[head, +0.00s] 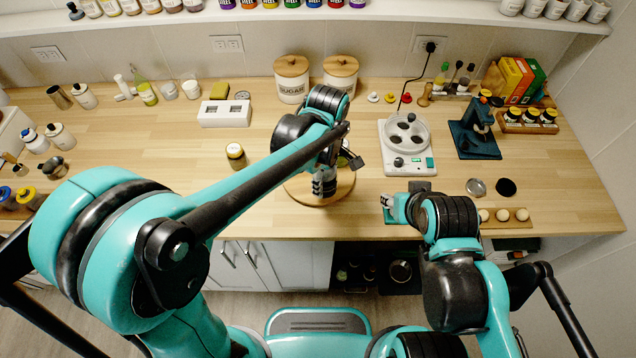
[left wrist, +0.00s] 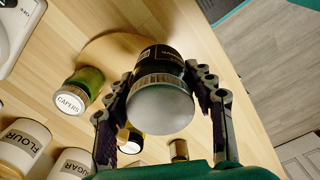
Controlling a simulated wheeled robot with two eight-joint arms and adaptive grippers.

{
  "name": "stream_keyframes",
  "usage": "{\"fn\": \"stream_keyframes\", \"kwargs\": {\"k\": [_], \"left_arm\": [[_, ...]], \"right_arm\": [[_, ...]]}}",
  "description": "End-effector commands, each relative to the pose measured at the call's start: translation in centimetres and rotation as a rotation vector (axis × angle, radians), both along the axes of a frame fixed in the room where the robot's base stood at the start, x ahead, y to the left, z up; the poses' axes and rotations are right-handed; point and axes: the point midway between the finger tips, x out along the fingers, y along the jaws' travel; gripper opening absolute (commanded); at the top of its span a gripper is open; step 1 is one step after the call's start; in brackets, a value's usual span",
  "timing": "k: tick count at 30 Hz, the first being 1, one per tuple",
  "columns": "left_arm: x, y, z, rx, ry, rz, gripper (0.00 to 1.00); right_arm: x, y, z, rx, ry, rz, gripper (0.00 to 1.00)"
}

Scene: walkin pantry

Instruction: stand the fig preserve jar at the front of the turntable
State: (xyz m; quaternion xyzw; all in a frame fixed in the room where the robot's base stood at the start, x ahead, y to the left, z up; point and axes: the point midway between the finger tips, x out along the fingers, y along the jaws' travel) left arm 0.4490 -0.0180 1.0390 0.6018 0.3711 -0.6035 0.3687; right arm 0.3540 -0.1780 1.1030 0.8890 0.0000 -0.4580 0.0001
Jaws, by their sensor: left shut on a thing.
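The jar in my left gripper (left wrist: 165,105) is dark with a broad grey lid (left wrist: 160,112). I take it to be the fig preserve jar, but its label is not legible. The fingers lie on both sides of it. In the head view my left gripper (head: 325,183) is over the front part of the round wooden turntable (head: 300,192) and mostly hides the jar. The turntable also shows in the left wrist view (left wrist: 104,48). I cannot tell whether the jar touches it. My right gripper (head: 392,207) is low over the counter, right of the turntable; its fingers are unclear.
A green capers jar (left wrist: 84,90) stands near the turntable's edge. Flour and sugar canisters (head: 291,78) stand behind, and a white appliance (head: 406,145) at the right. The left counter middle is clear.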

Motion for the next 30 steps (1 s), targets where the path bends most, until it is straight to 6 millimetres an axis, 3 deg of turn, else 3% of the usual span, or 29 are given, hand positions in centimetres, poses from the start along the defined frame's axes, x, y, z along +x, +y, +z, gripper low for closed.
{"fn": "stream_keyframes", "kwargs": {"k": [6, 11, 18, 29, 30], "left_arm": [[2.5, 1.6, -1.8, 0.0, 0.0, 0.0, 0.08], [2.7, 1.8, -2.6, 0.0, 0.0, -0.001, 0.08], [2.7, 1.7, -5.9, 0.0, 0.0, -0.002, 0.08], [2.7, 1.7, -6.2, 0.0, 0.0, -0.001, 0.08], [2.7, 1.7, -6.3, 0.0, 0.0, -0.001, 0.56]], "right_arm": [[0.0, 0.0, -0.7, 0.0, 0.0, 0.0, 0.4], [0.0, 0.0, -1.0, 0.0, 0.0, 0.0, 0.4], [0.0, 0.0, -2.2, 0.0, 0.0, 0.0, 0.4], [0.0, 0.0, -2.3, 0.0, 0.0, 0.0, 0.4], [0.0, 0.0, -2.4, 0.0, 0.0, 0.0, 0.4]]}}
